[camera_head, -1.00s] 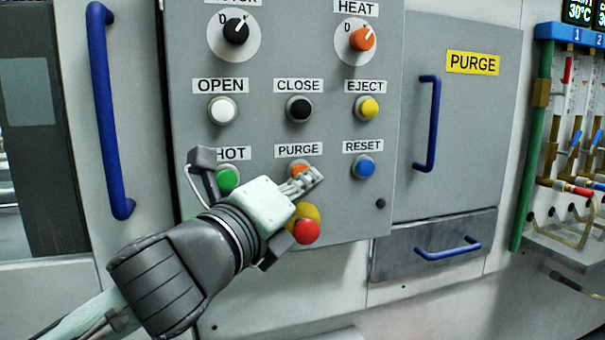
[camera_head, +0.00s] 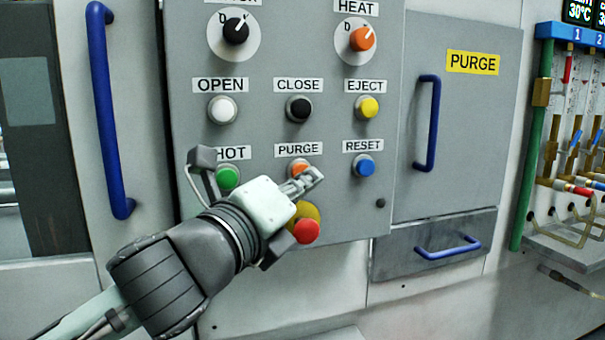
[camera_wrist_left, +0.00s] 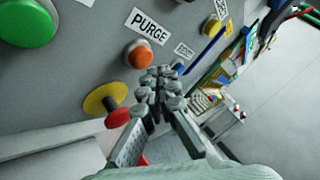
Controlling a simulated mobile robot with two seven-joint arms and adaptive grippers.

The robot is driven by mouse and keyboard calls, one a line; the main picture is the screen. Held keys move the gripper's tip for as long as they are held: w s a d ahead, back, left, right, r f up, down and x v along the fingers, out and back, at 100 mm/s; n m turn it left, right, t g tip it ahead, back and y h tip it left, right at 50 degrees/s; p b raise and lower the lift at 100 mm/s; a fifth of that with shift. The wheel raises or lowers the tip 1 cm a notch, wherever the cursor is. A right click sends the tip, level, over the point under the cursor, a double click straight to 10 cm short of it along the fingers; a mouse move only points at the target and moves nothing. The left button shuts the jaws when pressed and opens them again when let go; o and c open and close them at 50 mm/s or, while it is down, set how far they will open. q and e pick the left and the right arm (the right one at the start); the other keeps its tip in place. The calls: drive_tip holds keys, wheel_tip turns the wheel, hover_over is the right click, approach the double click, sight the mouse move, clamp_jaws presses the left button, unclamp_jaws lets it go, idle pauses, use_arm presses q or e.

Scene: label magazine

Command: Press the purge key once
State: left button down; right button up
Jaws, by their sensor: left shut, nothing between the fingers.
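The purge key is an orange round button (camera_head: 299,166) under the PURGE label (camera_head: 299,149) on the grey control panel. Its lower part is hidden behind my left gripper in the head view. In the left wrist view the orange button (camera_wrist_left: 138,54) shows whole, to the upper left of the fingertips. My left gripper (camera_head: 312,178) is shut and empty, its fingertips just right of and below the orange button in the head view. In the left wrist view a gap shows between the fingertips (camera_wrist_left: 160,82) and the button. My right gripper is not in view.
A green button (camera_head: 227,178) is left of the gripper, a blue RESET button (camera_head: 364,166) right. A red button (camera_head: 306,231) on a yellow disc sits just below. A blue handle (camera_head: 428,124) is on the PURGE-marked door (camera_head: 460,170) at right.

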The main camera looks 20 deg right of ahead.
use_arm(q)
drive_tip(key=shift+w, duration=0.1)
drive_tip(key=shift+w, duration=0.3)
drive_tip(key=shift+p, duration=0.3)
drive_tip(key=shift+w, duration=0.5)
idle(0.6)
drive_tip(key=shift+s, duration=0.15)
drive_tip(key=shift+s+p, duration=0.35)
drive_tip(key=shift+s, duration=0.4)
